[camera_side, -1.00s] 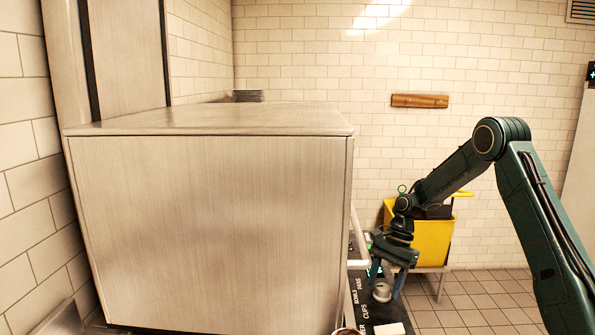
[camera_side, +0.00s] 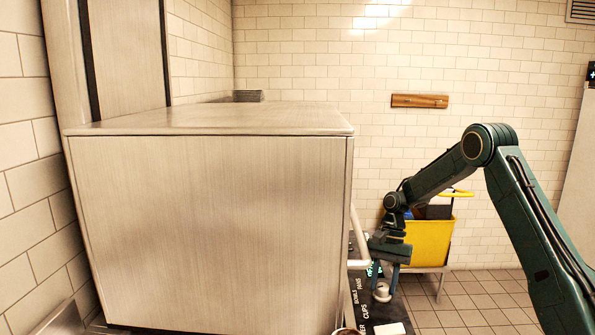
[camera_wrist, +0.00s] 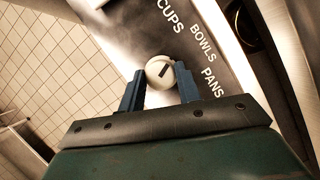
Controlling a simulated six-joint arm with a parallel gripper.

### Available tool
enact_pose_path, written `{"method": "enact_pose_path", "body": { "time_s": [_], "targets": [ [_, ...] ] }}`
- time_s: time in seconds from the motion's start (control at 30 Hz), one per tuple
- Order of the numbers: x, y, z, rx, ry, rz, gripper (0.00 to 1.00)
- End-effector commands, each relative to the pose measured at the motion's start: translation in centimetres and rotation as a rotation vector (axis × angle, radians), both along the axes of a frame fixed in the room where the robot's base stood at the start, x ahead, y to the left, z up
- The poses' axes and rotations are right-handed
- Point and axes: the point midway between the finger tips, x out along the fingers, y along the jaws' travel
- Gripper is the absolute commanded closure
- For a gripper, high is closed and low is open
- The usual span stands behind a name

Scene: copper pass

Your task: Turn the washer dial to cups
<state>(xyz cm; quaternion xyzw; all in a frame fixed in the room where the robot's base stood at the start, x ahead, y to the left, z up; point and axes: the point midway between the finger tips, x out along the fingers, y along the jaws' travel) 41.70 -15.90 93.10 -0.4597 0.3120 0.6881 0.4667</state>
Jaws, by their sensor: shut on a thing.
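The washer dial (camera_wrist: 154,77) is a round, pale knob with a short dark mark on its face, seen in the wrist view. The mark slants up to the right, roughly toward the word BOWLS (camera_wrist: 203,42). CUPS (camera_wrist: 171,16) is printed above the dial and PANS (camera_wrist: 212,82) to its right. My gripper (camera_wrist: 160,75) has its two blue fingers on either side of the dial, shut on it. In the side view my gripper (camera_side: 384,285) reaches down to the pale dial (camera_side: 381,292) on the dark panel; its far side is hidden.
The big steel washer (camera_side: 210,230) fills the left of the side view, close beside my gripper. A yellow bin (camera_side: 430,243) on a cart stands behind my arm. A pale block (camera_side: 390,329) lies near the panel's front. Tiled floor is free at the right.

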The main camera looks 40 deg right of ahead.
Motion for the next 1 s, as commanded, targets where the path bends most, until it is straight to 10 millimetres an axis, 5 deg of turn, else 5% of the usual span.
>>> {"method": "enact_pose_path", "body": {
  "time_s": [0.33, 0.37, 0.47, 1.0],
  "targets": [
    [0.0, 0.0, 0.1, -0.001, -0.001, 0.015, 0.89],
    [0.0, 0.0, 0.1, -0.001, -0.001, 0.014, 0.61],
    [0.0, 0.0, 0.1, -0.001, -0.001, 0.014, 0.45],
    [0.2, -0.4, 1.1, 0.000, -0.003, 0.012, 0.45]
  ]
}}
